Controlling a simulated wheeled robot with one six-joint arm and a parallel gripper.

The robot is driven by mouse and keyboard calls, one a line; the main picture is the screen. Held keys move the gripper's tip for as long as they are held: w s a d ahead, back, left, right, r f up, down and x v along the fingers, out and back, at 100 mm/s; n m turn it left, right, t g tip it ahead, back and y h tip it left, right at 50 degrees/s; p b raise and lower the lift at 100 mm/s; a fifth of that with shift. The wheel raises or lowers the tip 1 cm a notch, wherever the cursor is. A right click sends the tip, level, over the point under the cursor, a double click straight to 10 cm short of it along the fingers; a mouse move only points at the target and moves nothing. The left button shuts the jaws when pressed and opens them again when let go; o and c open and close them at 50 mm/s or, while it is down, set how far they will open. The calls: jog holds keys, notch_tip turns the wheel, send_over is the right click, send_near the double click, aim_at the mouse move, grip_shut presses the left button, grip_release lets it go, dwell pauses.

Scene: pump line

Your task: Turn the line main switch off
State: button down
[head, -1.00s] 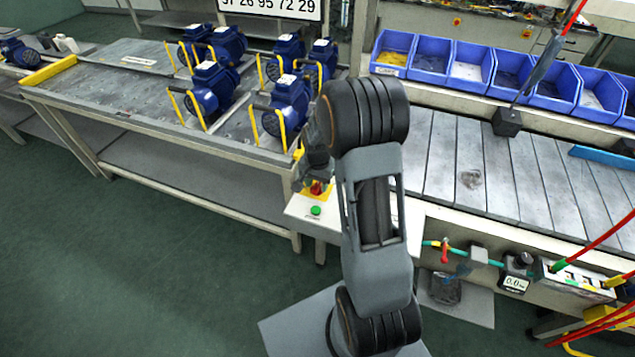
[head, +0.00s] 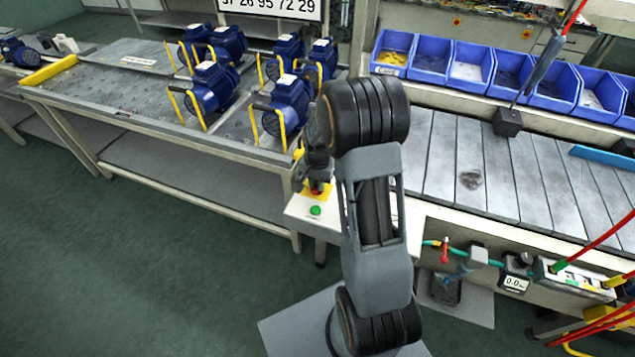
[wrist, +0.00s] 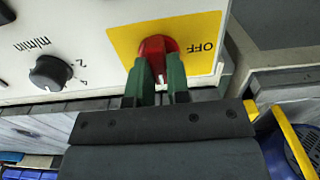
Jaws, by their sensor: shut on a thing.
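The line main switch (wrist: 156,46) is a red rotary knob on a yellow plate (wrist: 200,28) marked OFF in the wrist view. My gripper (wrist: 158,72) has its two green fingers shut on the knob, one on each side. The knob's white mark points toward the gripper side, and the fingers hide part of it. In the head view the switch's yellow plate (head: 326,191) shows on the white control panel (head: 300,207), with my gripper (head: 317,184) over it. My arm hides much of the panel there.
A green button (head: 316,210) sits on the panel near the switch. A black dial (wrist: 50,73) marked m/min is beside the plate. Blue pumps (head: 288,98) with yellow handles stand on the table behind. A slatted conveyor (head: 510,165) and blue bins (head: 467,68) lie to the right.

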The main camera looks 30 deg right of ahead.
jog(key=n, duration=0.4)
jog(key=shift+w+b, duration=0.1)
jog(key=shift+b, duration=0.3)
jog(key=n, duration=0.4)
jog(key=shift+a+n+b, duration=0.15)
jog(key=shift+n+b, duration=0.15)
jog(key=n, duration=0.4)
jog(key=shift+a, duration=0.1)
jog(key=shift+a+n+b, duration=0.1)
jog(key=shift+n+b, duration=0.3)
jog(key=shift+n, duration=2.1)
jog(key=c, duration=1.1)
grip_release()
jog(key=shift+r, duration=0.1)
